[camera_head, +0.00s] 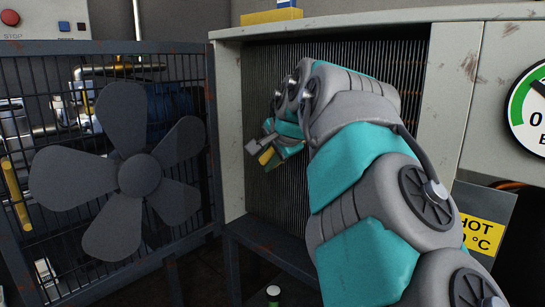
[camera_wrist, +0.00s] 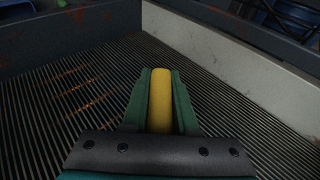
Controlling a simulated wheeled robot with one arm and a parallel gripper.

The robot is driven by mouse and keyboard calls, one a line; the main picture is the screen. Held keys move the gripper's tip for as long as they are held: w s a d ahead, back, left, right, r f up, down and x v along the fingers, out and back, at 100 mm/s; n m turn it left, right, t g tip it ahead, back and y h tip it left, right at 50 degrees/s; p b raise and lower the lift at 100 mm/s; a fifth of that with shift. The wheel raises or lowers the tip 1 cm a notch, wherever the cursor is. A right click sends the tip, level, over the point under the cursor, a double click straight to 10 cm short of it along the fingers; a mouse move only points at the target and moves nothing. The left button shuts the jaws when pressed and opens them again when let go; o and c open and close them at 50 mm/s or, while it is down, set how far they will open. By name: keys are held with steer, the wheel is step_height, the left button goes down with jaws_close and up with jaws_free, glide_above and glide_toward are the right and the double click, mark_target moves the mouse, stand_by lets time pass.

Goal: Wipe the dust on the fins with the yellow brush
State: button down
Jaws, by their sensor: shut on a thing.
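The fins (camera_head: 345,55) are a dark panel of close parallel ribs, set inside a worn pale metal frame. My gripper (camera_head: 277,152) is in front of the left part of the fins. It is shut on a yellow brush (camera_head: 266,156). In the wrist view the brush's rounded yellow body (camera_wrist: 160,98) lies between the two green fingers of my gripper (camera_wrist: 160,100). The brush's bristle end is hidden, and I cannot tell whether it touches the fins. In the wrist view the fins (camera_wrist: 250,125) show a few orange-brown streaks at the left. My arm hides much of the panel.
A grey fan (camera_head: 138,175) on a mesh guard stands left of the panel. The pale frame (camera_head: 229,130) edges the fins, and a blue-and-yellow object (camera_head: 272,15) sits on top. A round gauge (camera_head: 530,105) and a yellow HOT sign (camera_head: 482,232) are at the right.

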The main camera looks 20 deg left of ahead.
steer(key=shift+w+a+r+p, duration=0.35)
steer(key=shift+a+r+p, duration=0.35)
steer(key=shift+p, duration=0.2)
steer(key=shift+s+d+r+b, duration=0.1)
steer(key=shift+s+d+b, duration=0.05)
steer(key=shift+d+b, duration=0.35)
steer(key=shift+s+d+r+b, duration=0.15)
steer(key=shift+d+b, duration=0.2)
steer(key=shift+b, duration=0.2)
steer(key=shift+s+d+f+b, duration=0.15)
steer(key=shift+d+f+b, duration=0.1)
steer(key=shift+d+b, duration=0.5)
steer(key=shift+s+d+r+b, duration=0.1)
steer(key=shift+s+d+b, duration=0.1)
steer(key=shift+d+b, duration=0.7)
steer(key=shift+s+r, duration=0.1)
steer(key=shift+r, duration=0.05)
steer(key=s+d, duration=0.2)
steer(key=d, duration=0.4)
steer(key=shift+d, duration=0.15)
